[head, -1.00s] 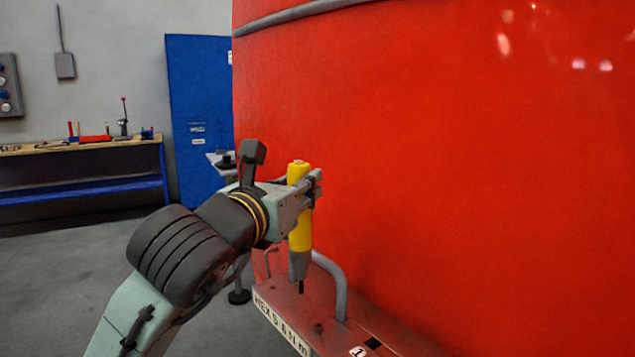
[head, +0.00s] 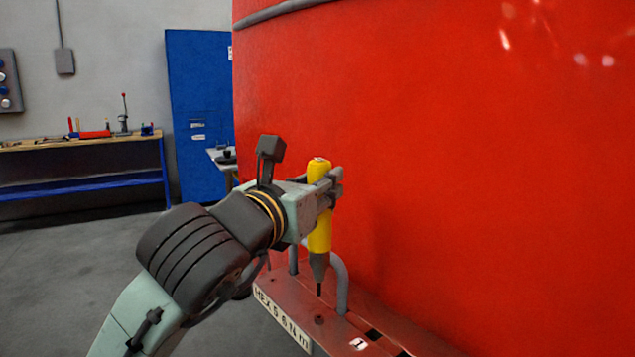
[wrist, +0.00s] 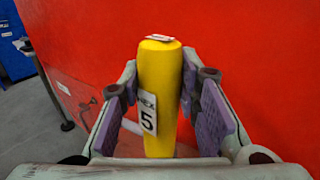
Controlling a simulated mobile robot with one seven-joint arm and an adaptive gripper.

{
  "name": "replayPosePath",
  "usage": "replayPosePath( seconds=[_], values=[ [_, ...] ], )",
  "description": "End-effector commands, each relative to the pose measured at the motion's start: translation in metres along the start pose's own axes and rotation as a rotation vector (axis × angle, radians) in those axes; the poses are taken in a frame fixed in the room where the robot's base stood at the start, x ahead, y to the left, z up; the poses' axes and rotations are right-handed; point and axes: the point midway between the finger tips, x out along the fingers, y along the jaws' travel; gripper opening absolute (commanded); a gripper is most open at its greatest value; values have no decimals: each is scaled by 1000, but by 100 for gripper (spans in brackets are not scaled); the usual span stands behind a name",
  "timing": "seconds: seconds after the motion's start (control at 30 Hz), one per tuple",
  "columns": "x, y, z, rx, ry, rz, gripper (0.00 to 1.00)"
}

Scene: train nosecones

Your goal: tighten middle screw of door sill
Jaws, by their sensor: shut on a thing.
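A yellow screwdriver (head: 319,236) with a grey lower end and a thin dark bit stands upright in my gripper (head: 332,186). My gripper is shut on its yellow body. In the wrist view the yellow screwdriver (wrist: 158,90) sits between the two purple-padded fingers and carries a tag reading "HEX 5". The bit points down at the red door sill (head: 345,318), close to its top beside a grey handle (head: 342,285). Whether the bit touches the sill or a screw I cannot tell.
The large red train nose (head: 450,150) rises right behind the sill. The grey handle stands close to the screwdriver's tip. The sill has dark slots, a white label and a lettered front plate (head: 282,318). A blue cabinet (head: 200,110) and workbench (head: 85,165) stand far left, with open floor before them.

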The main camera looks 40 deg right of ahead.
Motion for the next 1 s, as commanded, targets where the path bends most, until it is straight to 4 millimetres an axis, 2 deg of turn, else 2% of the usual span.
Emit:
replayPosePath(
  seconds=[0.5, 1.0],
  values=[
    [0, 0, -40, 0, -3, 1, 0],
    [0, 0, -43, 0, -3, 0, 0]
  ],
)
